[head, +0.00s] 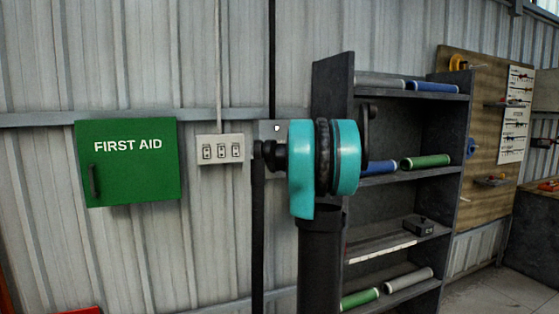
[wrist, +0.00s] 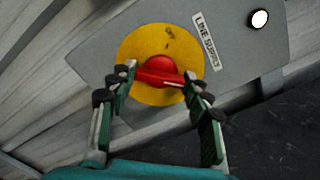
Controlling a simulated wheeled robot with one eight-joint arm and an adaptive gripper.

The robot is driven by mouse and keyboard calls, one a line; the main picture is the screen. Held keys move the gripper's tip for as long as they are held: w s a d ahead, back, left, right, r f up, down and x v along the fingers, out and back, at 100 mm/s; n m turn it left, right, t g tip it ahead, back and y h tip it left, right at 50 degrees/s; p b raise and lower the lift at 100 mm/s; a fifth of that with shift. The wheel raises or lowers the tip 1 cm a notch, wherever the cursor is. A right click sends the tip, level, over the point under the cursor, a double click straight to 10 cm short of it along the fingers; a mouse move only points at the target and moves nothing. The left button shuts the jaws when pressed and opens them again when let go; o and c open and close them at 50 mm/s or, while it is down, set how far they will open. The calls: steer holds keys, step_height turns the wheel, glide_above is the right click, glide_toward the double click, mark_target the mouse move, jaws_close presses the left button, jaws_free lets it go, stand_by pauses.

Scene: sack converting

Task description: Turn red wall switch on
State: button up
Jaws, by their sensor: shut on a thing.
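The red wall switch (wrist: 158,66) is a rotary knob with a bar handle on a round yellow disc (wrist: 133,45). The disc sits on a grey wall plate (wrist: 225,72) with a "LINE SUPPLY" label. My gripper (wrist: 161,80) is shut on the handle, one finger at each end. In the head view my arm hides the switch; only part of the grey plate (head: 266,130) shows.
A green first aid box (head: 130,178) and a white panel with several small switches (head: 220,149) are on the wall to the left. A dark shelf (head: 333,80) with blue, green and grey rolls stands close on the right. A white round light (wrist: 260,18) is on the grey plate.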

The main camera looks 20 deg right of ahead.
steer(key=shift+m, duration=0.3)
steer(key=o, duration=1.2)
steer(key=shift+c, duration=0.2)
steer(key=shift+s, duration=0.15)
steer(key=s, duration=1.1)
steer(key=shift+s, duration=0.4)
